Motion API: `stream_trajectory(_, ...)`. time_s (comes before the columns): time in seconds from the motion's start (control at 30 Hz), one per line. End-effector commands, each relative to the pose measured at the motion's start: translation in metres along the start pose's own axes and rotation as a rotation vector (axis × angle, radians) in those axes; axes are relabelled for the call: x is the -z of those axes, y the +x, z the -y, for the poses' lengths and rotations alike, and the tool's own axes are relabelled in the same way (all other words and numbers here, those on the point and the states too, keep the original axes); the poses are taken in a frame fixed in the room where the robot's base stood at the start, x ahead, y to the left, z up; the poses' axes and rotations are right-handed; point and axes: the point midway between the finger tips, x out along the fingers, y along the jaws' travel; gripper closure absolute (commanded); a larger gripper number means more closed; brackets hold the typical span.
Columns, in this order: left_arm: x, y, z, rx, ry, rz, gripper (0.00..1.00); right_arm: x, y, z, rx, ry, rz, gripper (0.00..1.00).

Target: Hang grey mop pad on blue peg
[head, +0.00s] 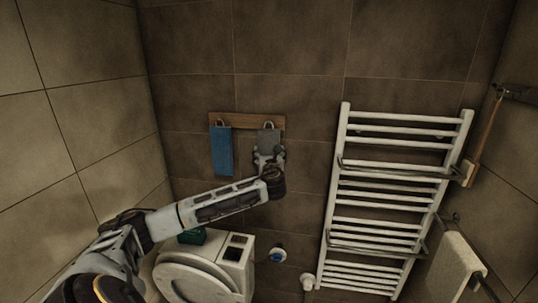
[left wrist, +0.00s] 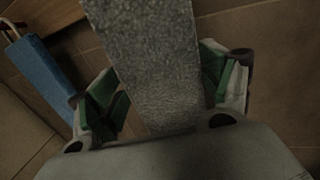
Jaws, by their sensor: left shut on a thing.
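The grey mop pad (head: 268,138) is upright in front of the right part of a wooden rail (head: 246,119) on the back wall. A loop shows at its top, close to the rail; I cannot tell whether it is around a peg. No peg's blue colour can be made out. My left gripper (head: 268,154) is shut on the lower part of the pad. In the left wrist view the grey pad (left wrist: 155,50) runs between the green-lined fingers of the left gripper (left wrist: 162,95). My right gripper is not in view.
A blue cloth (head: 222,151) hangs from the rail's left part, also in the left wrist view (left wrist: 42,75). A toilet (head: 195,280) stands below. A white towel radiator (head: 390,195) is to the right, with a white towel (head: 455,268) beyond it.

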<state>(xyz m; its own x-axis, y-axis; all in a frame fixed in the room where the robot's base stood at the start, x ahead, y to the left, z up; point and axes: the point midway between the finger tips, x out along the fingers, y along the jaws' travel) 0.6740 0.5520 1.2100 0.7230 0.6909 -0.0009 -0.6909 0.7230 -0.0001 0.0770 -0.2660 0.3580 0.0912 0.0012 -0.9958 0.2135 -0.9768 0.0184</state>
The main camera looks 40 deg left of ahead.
Motion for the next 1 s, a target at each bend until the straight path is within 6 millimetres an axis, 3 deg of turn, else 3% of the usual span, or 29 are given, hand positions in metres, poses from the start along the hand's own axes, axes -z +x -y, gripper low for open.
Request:
stream_trajectory(0.17,-0.0001,0.0,0.0,0.0,0.0,0.0,0.43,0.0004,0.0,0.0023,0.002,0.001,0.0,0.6)
stream_trajectory(0.2,-0.0001,0.0,-0.0001,0.0,0.0,0.0,0.19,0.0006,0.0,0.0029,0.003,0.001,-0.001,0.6)
stream_trajectory(0.37,-0.0001,0.0,-0.0001,0.0,0.0,0.0,0.0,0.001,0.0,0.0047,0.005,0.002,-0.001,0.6)
stream_trajectory(1.0,0.0,-0.0089,0.0004,0.002,0.001,0.0,0.0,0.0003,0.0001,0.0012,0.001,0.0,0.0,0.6)
